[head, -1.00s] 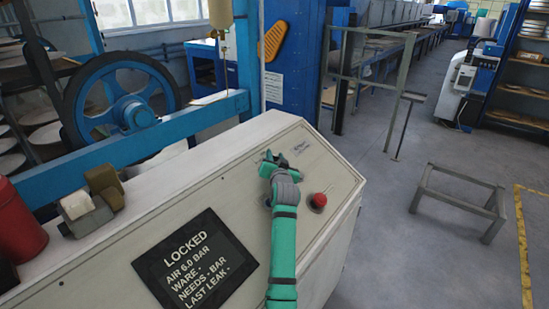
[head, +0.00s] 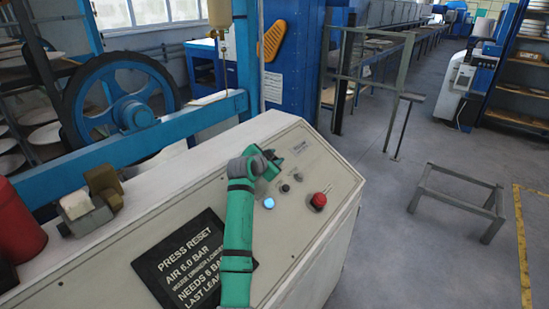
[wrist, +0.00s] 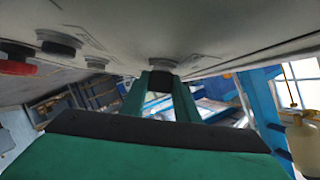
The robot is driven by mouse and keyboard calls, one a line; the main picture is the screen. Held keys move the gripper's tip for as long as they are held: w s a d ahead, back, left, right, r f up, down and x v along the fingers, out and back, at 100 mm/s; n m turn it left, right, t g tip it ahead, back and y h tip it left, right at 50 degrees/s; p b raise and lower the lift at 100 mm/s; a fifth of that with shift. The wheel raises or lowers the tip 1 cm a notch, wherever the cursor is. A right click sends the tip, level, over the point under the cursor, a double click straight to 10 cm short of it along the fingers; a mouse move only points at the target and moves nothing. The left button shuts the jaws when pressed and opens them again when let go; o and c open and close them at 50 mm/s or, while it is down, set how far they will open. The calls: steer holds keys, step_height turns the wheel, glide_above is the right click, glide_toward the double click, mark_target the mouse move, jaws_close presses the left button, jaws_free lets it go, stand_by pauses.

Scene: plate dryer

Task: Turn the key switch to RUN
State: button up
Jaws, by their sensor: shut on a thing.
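My gripper (head: 272,158) is at the upper part of the cream sloped control panel (head: 215,180), below a small label plate. In the wrist view, my gripper (wrist: 160,90) has its two green fingers closed on a small black key-switch handle (wrist: 160,80). A round grey collar (wrist: 163,63) on the panel sits just behind that handle. In the head view my gripper hides the key switch, so its pointing cannot be read.
A lit blue button (head: 269,203), small dark controls (head: 285,188) and a red mushroom button (head: 318,200) stand near my gripper. A grey block-like item (head: 84,212) and a red canister (head: 18,225) sit at the panel's left.

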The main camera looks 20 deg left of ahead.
stand_by(0.4)
steer(key=o, duration=1)
steer(key=shift+o, duration=0.2)
steer(key=v, duration=1)
steer(key=shift+r, duration=0.15)
steer(key=shift+s+a+r, duration=0.1)
steer(key=shift+s+a, duration=0.05)
steer(key=shift+s, duration=0.15)
